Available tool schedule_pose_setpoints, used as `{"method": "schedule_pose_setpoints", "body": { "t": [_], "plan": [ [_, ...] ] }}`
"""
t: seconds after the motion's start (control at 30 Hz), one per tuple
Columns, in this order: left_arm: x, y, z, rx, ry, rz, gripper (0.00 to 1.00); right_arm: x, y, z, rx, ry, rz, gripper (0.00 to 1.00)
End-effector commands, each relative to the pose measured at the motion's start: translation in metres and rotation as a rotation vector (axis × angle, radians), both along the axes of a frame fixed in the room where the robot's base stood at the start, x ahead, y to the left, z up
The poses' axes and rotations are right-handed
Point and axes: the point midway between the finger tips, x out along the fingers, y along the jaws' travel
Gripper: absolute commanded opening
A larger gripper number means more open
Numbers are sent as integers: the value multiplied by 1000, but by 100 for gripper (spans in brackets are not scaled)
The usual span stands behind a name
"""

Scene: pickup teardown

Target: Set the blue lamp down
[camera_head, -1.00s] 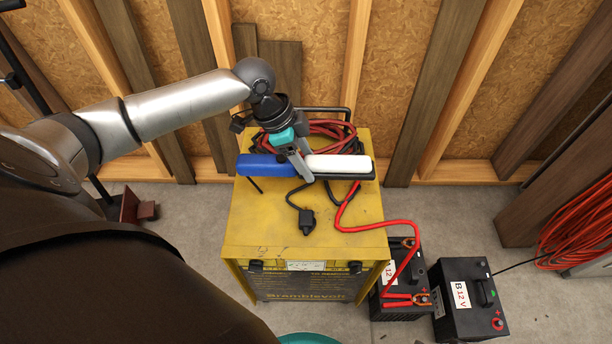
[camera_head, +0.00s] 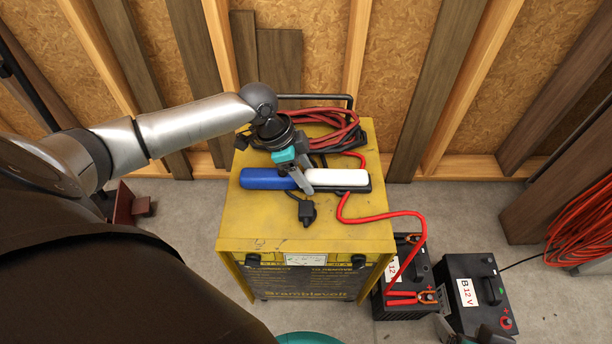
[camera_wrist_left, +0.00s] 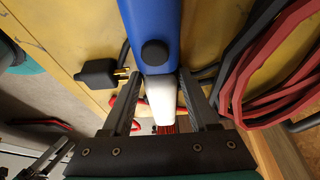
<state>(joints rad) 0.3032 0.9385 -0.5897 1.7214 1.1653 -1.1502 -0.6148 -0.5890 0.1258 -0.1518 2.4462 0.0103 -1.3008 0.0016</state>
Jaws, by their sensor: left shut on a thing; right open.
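The blue lamp (camera_head: 268,179) has a blue body at left and a white part at right. It lies level over the top of the yellow charger cabinet (camera_head: 250,222). My left gripper (camera_head: 301,180) is shut across the lamp's middle. I cannot tell whether the lamp touches the cabinet top. My right gripper (camera_head: 455,330) is partly in view at the bottom right, open and away from the lamp.
Coiled red and black cables (camera_head: 325,130) lie behind the lamp. A black plug (camera_head: 306,212) lies in front of it. A red cable (camera_head: 378,216) runs to a battery (camera_head: 395,308) on the floor; a second battery (camera_head: 468,290) stands beside it.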

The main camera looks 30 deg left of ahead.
Motion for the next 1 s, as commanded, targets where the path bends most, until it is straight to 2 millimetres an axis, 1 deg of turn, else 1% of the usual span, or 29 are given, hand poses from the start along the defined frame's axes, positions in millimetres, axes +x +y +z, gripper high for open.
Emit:
{"method": "schedule_pose_setpoints", "body": {
  "t": [0.23,0.37,0.4,0.63,0.87,1.0],
  "plan": [
    [1,0,2,-1,-4,0,0,0,0,1,1,-3,1,74],
    [1,0,-2,-2,-3,1,0,0,0,1,1,-3,1,74],
    [0,0,-2,0,0,0,64,0,0,1,1,-3,1,74],
    [0,0,-2,0,0,0,90,0,0,1,0,-2,0,74],
    [0,0,-2,0,0,0,90,0,0,1,0,-2,0,74],
    [-1,2,6,1,0,0,90,-1,-2,0,-7,16,-4,74]
  ]
}}
